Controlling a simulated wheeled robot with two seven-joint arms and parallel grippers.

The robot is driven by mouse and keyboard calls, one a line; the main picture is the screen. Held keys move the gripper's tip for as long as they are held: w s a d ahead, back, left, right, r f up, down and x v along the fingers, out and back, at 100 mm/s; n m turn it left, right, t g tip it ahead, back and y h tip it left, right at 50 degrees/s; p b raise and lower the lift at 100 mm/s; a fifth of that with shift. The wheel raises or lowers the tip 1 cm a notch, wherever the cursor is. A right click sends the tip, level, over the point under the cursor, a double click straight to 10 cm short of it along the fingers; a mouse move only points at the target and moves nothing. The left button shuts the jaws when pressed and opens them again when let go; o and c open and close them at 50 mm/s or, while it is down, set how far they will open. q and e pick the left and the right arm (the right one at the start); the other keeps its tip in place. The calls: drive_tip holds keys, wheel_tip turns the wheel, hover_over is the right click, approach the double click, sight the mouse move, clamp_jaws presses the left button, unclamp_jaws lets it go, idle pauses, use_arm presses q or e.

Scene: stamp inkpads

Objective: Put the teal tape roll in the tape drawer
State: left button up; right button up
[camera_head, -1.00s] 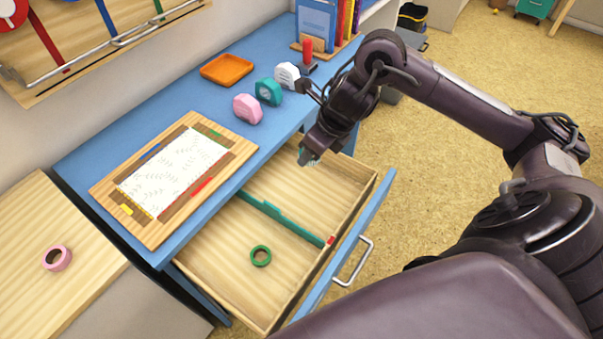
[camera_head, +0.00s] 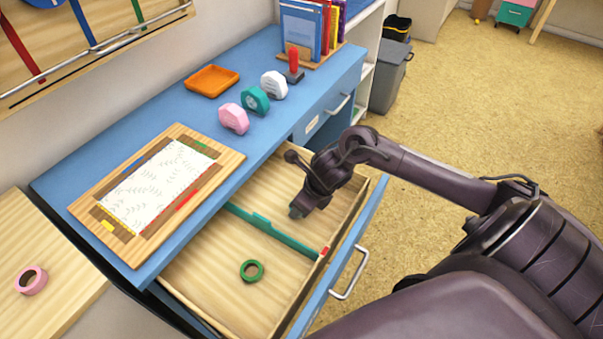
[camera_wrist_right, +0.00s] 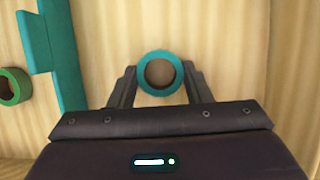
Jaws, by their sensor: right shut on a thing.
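The teal tape roll (camera_wrist_right: 160,60) is between the fingertips of my right gripper (camera_wrist_right: 160,82), which is shut on it. In the head view my right gripper (camera_head: 299,208) is over the far compartment of the open wooden drawer (camera_head: 333,222), beyond the teal divider (camera_head: 272,230). The roll is mostly hidden there by the gripper. The wrist view shows the drawer floor below the roll; I cannot tell whether they touch. A green tape roll (camera_head: 251,271) lies in the near compartment. My left gripper is not in view.
On the blue desk (camera_head: 215,115) stand pink (camera_head: 233,119), teal (camera_head: 255,101) and white (camera_head: 274,85) dispensers, an orange tray (camera_head: 211,81) and a wooden board (camera_head: 86,206). A pink roll (camera_head: 31,280) lies on the left wooden surface. The desk edge overhangs the drawer's back.

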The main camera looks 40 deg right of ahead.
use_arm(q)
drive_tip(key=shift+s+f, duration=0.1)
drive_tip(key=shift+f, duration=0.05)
use_arm(e)
drive_tip(key=shift+f, duration=0.15)
drive_tip(key=o, duration=1)
drive_tip(key=shift+c, duration=0.2)
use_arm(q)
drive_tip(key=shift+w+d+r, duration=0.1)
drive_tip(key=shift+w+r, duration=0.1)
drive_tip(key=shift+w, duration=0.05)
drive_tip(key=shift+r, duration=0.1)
use_arm(e)
drive_tip(key=shift+r, duration=0.4)
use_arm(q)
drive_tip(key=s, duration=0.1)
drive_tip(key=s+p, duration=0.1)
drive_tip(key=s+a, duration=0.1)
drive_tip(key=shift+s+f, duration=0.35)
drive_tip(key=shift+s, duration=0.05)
use_arm(e)
drive_tip(key=v, duration=1.1)
drive_tip(key=shift+s+r, duration=0.25)
drive_tip(key=shift+s, duration=0.05)
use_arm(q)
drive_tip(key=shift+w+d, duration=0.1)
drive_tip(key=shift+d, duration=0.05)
